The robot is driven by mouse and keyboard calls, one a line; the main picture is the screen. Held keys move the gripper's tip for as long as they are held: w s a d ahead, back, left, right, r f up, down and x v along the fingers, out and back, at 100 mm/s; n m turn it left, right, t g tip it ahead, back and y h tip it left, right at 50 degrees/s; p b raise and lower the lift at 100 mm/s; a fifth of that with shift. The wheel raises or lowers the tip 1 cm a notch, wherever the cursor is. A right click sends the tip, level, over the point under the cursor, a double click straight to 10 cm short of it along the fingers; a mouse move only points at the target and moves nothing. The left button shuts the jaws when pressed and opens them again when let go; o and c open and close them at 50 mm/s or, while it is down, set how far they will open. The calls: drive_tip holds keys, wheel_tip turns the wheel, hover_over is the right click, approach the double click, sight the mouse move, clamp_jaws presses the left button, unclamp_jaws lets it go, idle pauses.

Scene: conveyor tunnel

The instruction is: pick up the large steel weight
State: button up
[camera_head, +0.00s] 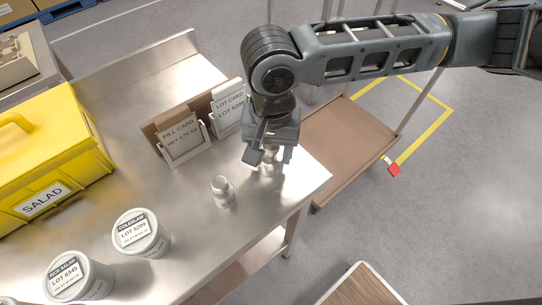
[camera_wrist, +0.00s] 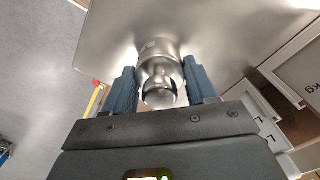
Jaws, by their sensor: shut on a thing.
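The large steel weight (camera_wrist: 160,72) is a shiny, rounded metal piece with a knob. In the wrist view it sits between the two fingers of my gripper (camera_wrist: 161,88), which is shut on it. In the head view my gripper (camera_head: 268,160) is over the steel table near its right corner, and the weight is mostly hidden beneath it. I cannot tell whether the weight touches the table. A smaller steel weight (camera_head: 223,191) stands upright on the table, to the left of and nearer than my gripper.
The steel table (camera_head: 200,215) also holds a fill card (camera_head: 182,139), a lot card (camera_head: 229,108), a yellow salad box (camera_head: 50,150), and two lidded tubs, coleslaw (camera_head: 140,233) and another (camera_head: 78,276). A brown-decked cart (camera_head: 350,145) stands close to the right.

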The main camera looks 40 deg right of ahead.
clamp_jaws()
drive_tip(key=shift+r, duration=0.1)
idle(0.3)
drive_tip(key=shift+r, duration=0.8)
wheel_tip(320, 180, up, 2)
drive_tip(key=shift+r, duration=0.1)
drive_tip(key=s+d+r+b, duration=0.1)
drive_tip(key=s+d+r, duration=0.5)
drive_tip(key=s, duration=0.3)
drive_tip(key=shift+s+d+r+b, duration=0.3)
drive_tip(key=shift+d+r, duration=0.05)
drive_tip(key=shift+r, duration=0.2)
